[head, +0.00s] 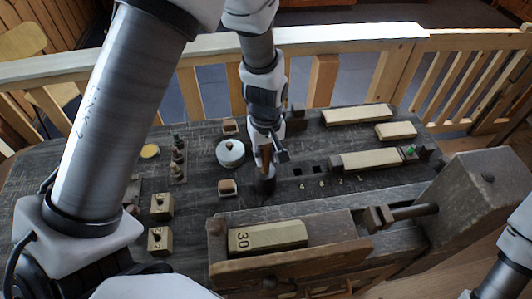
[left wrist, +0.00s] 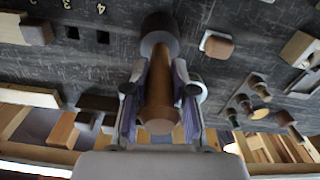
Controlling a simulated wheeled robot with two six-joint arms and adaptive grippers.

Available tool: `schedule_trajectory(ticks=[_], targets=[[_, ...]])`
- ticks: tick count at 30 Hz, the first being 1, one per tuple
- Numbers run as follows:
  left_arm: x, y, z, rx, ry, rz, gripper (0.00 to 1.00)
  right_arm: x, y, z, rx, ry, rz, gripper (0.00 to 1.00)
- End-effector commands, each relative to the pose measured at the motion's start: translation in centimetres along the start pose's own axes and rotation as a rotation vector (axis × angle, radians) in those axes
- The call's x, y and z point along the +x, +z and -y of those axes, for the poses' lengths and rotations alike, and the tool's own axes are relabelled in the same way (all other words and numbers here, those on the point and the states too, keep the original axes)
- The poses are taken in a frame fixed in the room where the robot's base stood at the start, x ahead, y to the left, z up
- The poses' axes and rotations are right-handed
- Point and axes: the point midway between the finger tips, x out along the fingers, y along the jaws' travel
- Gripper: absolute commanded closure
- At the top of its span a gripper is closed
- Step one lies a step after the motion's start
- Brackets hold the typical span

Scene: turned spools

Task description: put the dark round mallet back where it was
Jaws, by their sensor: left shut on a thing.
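The mallet has a dark round head (head: 264,186) and a brown handle, which shows in the left wrist view (left wrist: 158,98). My left gripper (head: 266,158) is shut on the handle, with a finger on each side of it. The mallet hangs head down, close over the dark workbench top (head: 310,202). In the left wrist view the head (left wrist: 159,33) lies beyond the fingertips. I cannot tell whether it touches the bench. My right gripper is not in view.
A round white-topped tin (head: 230,152) stands left of the mallet, and a small wooden block (head: 227,187) nearby. A block marked 30 (head: 267,237) lies in the vise at the front. Numbered square holes (head: 320,169) and pale blocks (head: 370,160) are to the right.

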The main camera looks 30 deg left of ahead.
Motion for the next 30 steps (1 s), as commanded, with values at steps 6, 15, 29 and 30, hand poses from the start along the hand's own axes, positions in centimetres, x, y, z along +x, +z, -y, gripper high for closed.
schedule_trajectory(ticks=[6, 15, 29, 30], targets=[[0.1, 0.0, 0.0, 0.0, 0.002, -0.001, 1.0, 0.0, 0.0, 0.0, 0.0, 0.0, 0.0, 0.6], [0.4, 0.0, 0.0, -0.001, 0.001, -0.001, 0.5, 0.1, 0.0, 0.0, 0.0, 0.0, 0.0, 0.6], [-3.2, -0.1, -0.1, -0.001, 0.007, -0.006, 0.5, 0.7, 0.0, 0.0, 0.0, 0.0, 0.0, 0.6], [-4.3, -0.1, -0.2, 0.0, 0.007, -0.006, 0.5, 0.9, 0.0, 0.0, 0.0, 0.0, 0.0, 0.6]])
